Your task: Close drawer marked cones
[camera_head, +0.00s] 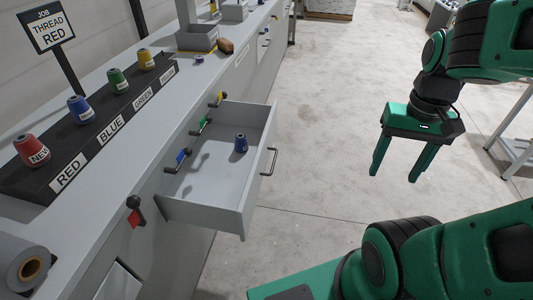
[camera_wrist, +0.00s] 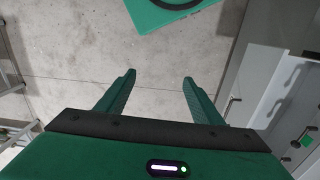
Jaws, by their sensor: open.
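One drawer (camera_head: 236,187) stands pulled out from the grey counter in the head view. A single blue cone (camera_head: 241,143) stands inside it. The drawer has a bar handle (camera_head: 269,161) on its front; I cannot read any label on it. My gripper (camera_head: 393,173) hangs to the right of the drawer, over the floor, apart from it, fingers pointing down. It is open and empty. The wrist view also shows my gripper (camera_wrist: 158,78) with its fingers spread and nothing between them. In that view, grey cabinet fronts lie at the right.
On the counter, a black rack (camera_head: 92,132) holds red, blue, green and yellow cones by name labels. A sign (camera_head: 47,26) reads "JOB THREAD RED". Levers with coloured tags (camera_head: 136,214) stick out from the counter front. The floor (camera_head: 320,120) between drawer and gripper is clear.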

